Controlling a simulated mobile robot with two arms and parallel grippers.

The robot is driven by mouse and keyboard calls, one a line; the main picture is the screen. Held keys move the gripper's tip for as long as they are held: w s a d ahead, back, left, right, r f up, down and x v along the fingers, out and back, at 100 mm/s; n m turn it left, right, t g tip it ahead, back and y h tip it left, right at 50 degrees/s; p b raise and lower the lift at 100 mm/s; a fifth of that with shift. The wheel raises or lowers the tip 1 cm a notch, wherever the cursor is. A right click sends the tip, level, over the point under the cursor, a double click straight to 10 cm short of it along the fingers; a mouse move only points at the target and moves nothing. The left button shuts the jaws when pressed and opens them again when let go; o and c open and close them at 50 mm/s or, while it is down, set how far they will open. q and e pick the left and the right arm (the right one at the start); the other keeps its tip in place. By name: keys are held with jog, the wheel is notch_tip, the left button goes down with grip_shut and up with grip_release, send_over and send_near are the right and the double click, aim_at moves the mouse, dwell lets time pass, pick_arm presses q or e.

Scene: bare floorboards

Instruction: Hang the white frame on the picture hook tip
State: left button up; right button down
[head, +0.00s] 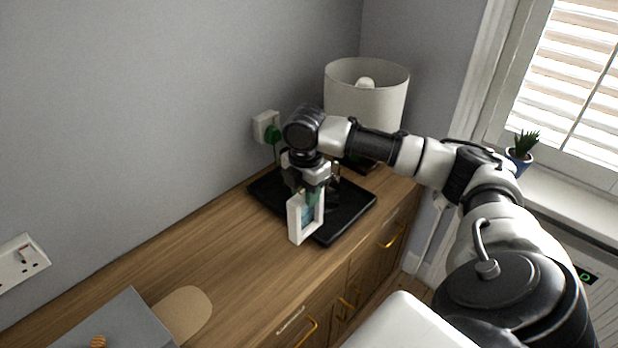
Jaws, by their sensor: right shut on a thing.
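The white frame (292,221) is a small upright rectangle with a blue-green picture inside. My right gripper (312,190) points down and is shut on the frame's upper part. The frame is at the front left edge of a black tray (345,220) on the wooden cabinet. I cannot tell whether its bottom touches the surface. No picture hook can be made out on the grey wall (180,90). My left gripper is not in view.
A lamp with a pale shade (366,95) stands behind my right arm. A wall socket with a green plug (268,130) is behind the tray. A grey box-like object (120,325) and a tan board (183,313) lie at front left. The cabinet top (220,255) between is clear.

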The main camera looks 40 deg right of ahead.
jog(key=w+a+f+p, duration=0.3)
jog(key=w+a+f, duration=0.2)
jog(key=f, duration=0.3)
jog(key=shift+w+a+f, duration=0.15)
jog(key=shift+w+a, duration=0.1)
jog(key=shift+a, duration=0.2)
jog(key=shift+f, duration=0.15)
jog(key=c, duration=0.8)
grip_release()
